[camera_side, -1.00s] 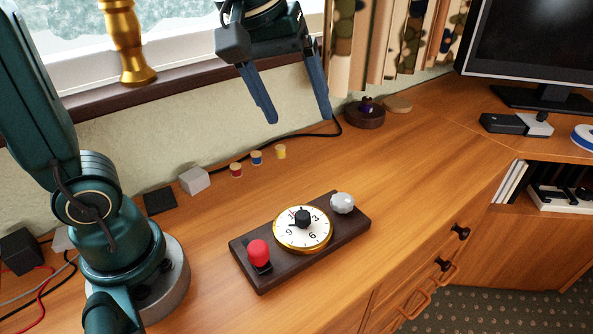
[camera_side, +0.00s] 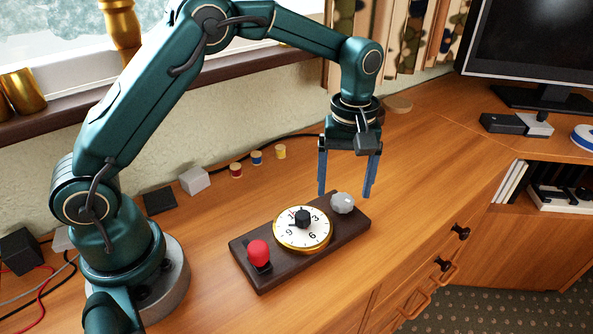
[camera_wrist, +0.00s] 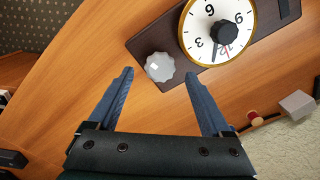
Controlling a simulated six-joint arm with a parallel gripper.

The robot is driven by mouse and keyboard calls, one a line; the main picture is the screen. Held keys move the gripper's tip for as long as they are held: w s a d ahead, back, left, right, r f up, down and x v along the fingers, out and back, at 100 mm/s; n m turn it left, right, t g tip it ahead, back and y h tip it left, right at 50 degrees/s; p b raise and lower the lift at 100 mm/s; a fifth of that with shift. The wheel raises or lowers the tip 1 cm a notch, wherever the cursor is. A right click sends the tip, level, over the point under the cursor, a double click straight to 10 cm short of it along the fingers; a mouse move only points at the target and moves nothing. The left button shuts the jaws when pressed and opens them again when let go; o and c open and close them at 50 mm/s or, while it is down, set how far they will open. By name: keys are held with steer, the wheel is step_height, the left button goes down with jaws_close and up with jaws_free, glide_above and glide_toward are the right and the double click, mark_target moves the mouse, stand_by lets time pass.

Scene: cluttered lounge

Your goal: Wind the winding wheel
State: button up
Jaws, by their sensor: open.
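The winding wheel is most likely the pale grey scalloped knob (camera_side: 342,203) at the right end of a dark wooden base (camera_side: 268,279). A clock dial (camera_side: 318,238) with a gold rim and a black centre knob (camera_side: 302,219) is in the base's middle. A red-topped lever (camera_side: 258,251) is at its left end. My gripper (camera_side: 345,194) is open and empty, pointing down above and near the grey knob. In the wrist view the grey knob (camera_wrist: 159,67) lies just beyond the fingertips (camera_wrist: 157,72), between their lines, apart from both.
Three small spools, red (camera_side: 236,170), blue (camera_side: 256,158) and yellow (camera_side: 281,152), and a white block (camera_side: 194,180) stand along the wall. A black cable runs behind them. The wooden top right of the base is clear up to its front edge.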

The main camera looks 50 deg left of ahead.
steer(key=shift+f, duration=1.1)
jaws_close()
steer(key=shift+m, duration=0.3)
steer(key=m, duration=0.4)
steer(key=shift+d+m, duration=0.1)
steer(key=shift+m, duration=0.3)
steer(key=m, duration=1)
steer(key=shift+d+m, duration=0.1)
steer(key=shift+m, duration=0.3)
steer(key=m, duration=0.5)
steer(key=shift+r+m, duration=0.1)
steer(key=shift+m, duration=0.3)
